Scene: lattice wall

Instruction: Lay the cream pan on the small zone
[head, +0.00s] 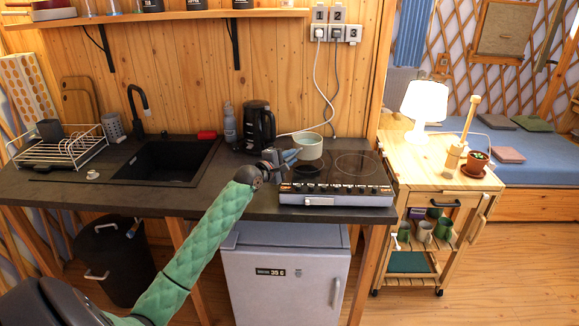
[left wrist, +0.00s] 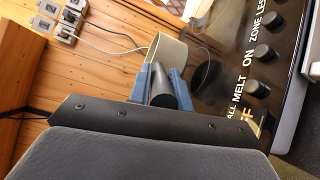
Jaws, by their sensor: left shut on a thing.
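The cream pan (head: 309,148) is at the left rear of the black hob (head: 329,196), upright in the head view. My left gripper (head: 285,157) is shut on its dark handle, left of the pan. In the left wrist view the blue fingers (left wrist: 165,87) clasp the handle (left wrist: 164,99), and the pan (left wrist: 168,52) is beyond them. The left zone's ring (head: 307,169) is partly hidden by the pan. The right zone (head: 356,163) is bare and looks larger. I cannot tell whether the pan touches the glass. My right gripper is out of view.
A wooden trolley (head: 425,160) with a lit lamp (head: 424,101) stands to the right.

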